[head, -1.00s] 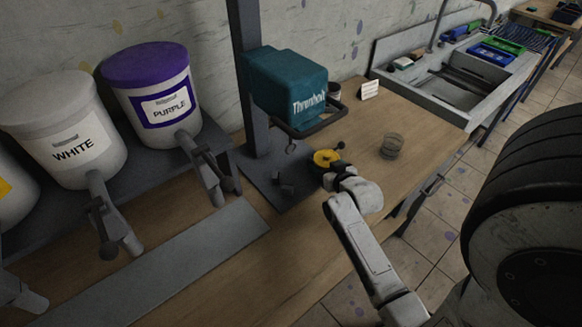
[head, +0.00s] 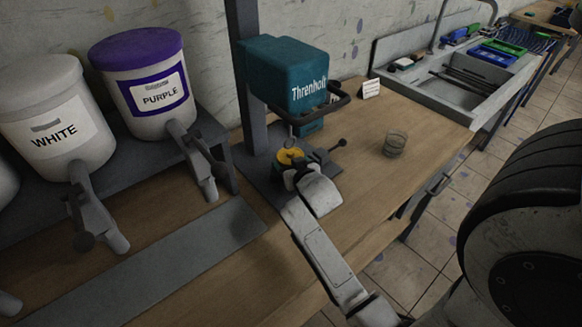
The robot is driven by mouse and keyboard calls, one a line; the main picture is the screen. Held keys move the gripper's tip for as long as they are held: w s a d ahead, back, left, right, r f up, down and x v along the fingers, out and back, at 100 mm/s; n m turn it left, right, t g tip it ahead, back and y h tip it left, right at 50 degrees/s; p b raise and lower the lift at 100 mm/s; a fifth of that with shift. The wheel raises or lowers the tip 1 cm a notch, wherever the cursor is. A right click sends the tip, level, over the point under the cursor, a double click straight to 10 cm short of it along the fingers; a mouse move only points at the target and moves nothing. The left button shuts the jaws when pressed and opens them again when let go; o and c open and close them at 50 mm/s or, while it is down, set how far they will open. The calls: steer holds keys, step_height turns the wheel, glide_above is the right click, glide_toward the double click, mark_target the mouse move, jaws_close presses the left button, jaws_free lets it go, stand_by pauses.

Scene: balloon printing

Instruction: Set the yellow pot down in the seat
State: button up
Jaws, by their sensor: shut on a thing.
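The yellow pot (head: 289,156) is at the base of the teal Threnholt machine (head: 285,75), just below its hanging hook-like part. My gripper (head: 292,172) is shut on the pot from the near side and covers part of it. The pot looks upright. The machine's dark base plate (head: 262,182) lies under and around it. The seat is hidden behind my gripper and the pot, so I cannot tell whether the pot touches it.
A dark lever with a ball knob (head: 341,143) stands right of the pot. White (head: 55,130) and purple (head: 142,85) paint buckets with taps stand at left.

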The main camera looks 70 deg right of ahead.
steer(key=shift+a+f+b, duration=0.1)
steer(key=shift+f+b, duration=0.45)
steer(key=shift+f, duration=0.1)
steer(key=o, duration=1.2)
steer(key=shift+s+f, duration=0.1)
steer(key=shift+f, duration=0.15)
steer(key=shift+a+r, duration=0.1)
steer(key=shift+r+p, duration=0.35)
steer(key=shift+p, duration=0.05)
steer(key=b+v, duration=0.2)
steer(key=v, duration=1)
steer(key=shift+r, duration=0.45)
